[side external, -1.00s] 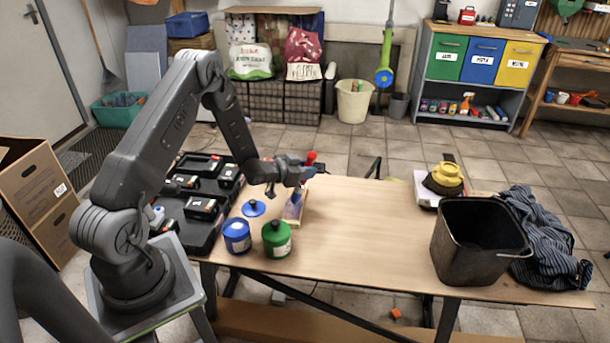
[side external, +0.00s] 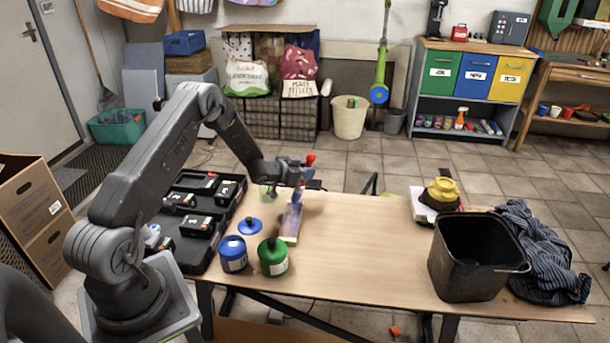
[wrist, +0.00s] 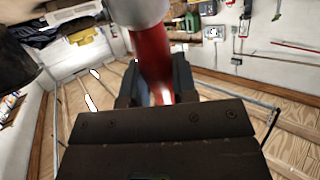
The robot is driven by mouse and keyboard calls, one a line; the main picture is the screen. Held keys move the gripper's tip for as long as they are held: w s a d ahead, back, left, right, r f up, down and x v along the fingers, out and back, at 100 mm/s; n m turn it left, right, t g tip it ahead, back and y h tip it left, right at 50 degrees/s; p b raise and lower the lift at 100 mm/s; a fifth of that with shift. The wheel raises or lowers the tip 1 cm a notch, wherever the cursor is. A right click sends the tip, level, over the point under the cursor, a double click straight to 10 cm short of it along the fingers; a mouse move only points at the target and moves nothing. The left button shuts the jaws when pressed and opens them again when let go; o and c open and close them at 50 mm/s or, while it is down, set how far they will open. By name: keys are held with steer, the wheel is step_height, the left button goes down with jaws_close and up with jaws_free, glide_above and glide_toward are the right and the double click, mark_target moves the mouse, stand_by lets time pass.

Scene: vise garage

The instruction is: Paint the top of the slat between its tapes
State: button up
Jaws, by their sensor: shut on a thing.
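My gripper (side external: 297,178) is shut on a paintbrush with a red handle (side external: 310,160); the red handle also shows between the fingers in the wrist view (wrist: 152,65). The brush's blue lower end (side external: 297,196) points down over the far end of the slat (side external: 291,224). I cannot tell whether it touches. The slat lies on the table with a purplish stretch on its top and a paler near end. The tape edges are too small to make out. The slat does not show clearly in the wrist view.
A blue can (side external: 233,256) and a green can (side external: 272,259) stand left of the slat's near end. A blue lid (side external: 250,225) lies behind them. Black cases (side external: 196,225) fill the left. A black bucket (side external: 465,262) and striped cloth (side external: 540,262) are right. The table's middle is clear.

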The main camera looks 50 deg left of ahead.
steer(key=shift+s+d, duration=5.75)
steer(key=shift+d, duration=0.4)
steer(key=shift+w+a, duration=1.85)
steer(key=shift+a, duration=0.3)
steer(key=shift+w+a, duration=1.8)
steer(key=shift+a, duration=0.35)
steer(key=shift+w+a, duration=1.85)
steer(key=shift+a, duration=0.3)
steer(key=shift+s+d, duration=5.55)
steer(key=shift+d, duration=0.55)
step_height(320, 180, up, 8)
steer(key=shift+s, duration=0.15)
steer(key=shift+s+a+f, duration=0.2)
steer(key=shift+s+f, duration=0.1)
steer(key=shift+s, duration=0.05)
